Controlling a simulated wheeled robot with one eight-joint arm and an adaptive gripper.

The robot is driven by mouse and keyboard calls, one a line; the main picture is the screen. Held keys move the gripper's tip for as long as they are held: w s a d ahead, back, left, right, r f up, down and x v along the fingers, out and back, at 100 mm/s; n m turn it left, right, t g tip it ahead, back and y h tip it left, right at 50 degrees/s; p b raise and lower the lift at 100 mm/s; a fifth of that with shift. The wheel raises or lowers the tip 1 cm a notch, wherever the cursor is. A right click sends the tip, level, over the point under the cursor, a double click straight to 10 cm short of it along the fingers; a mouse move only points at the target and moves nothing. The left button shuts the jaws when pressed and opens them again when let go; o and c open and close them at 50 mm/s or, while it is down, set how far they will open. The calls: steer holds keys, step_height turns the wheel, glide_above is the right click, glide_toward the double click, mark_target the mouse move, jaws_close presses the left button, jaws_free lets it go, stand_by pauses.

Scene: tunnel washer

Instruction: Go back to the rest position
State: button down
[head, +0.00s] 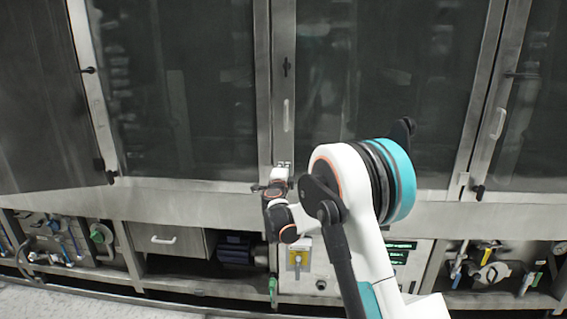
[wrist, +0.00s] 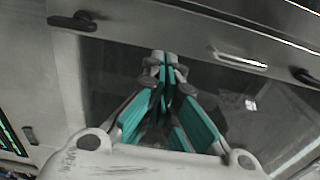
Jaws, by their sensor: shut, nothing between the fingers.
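My gripper (wrist: 163,62) is shut and empty in the wrist view, its teal-sided fingers drawn together at the tips. Behind it in that view are a dark glass panel and a metal frame; I cannot tell the exact gap to them. In the head view my gripper (head: 277,175) is small and partly hidden by my own wrist, in front of the lower frame of the washer (head: 210,192). My white and teal arm reaches up from the lower right and hides part of the washer.
Tall glass doors (head: 180,85) with handles (head: 287,113) line the washer. The left door (head: 40,100) appears to stand open. Pale floor (head: 70,303) shows at lower left.

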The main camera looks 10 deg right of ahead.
steer(key=s+a+r+n+y, duration=0.4)
steer(key=s+r+n, duration=0.15)
steer(key=r, duration=0.25)
steer(key=s+a+r+n+y, duration=0.3)
steer(key=s+r+n, duration=0.2)
steer(key=s+r, duration=0.2)
steer(key=s+a+n+g+y, duration=0.1)
steer(key=s+a+n+y, duration=0.2)
steer(key=s, duration=0.6)
steer(key=s+d+f+n+g+h, duration=0.1)
steer(key=s+f, duration=0.4)
steer(key=s, duration=0.7)
steer(key=s+d+f+n+g+h, duration=0.1)
steer(key=s+d+f+n+g, duration=0.3)
steer(key=s, duration=0.8)
steer(key=s+d+f+n+g+h, duration=0.1)
steer(key=s+d+f+n+g, duration=0.2)
steer(key=s+f, duration=0.5)
steer(key=s+g, duration=0.1)
steer(key=s, duration=0.3)
steer(key=shift+s+h, duration=0.3)
steer(key=shift+h, duration=0.1)
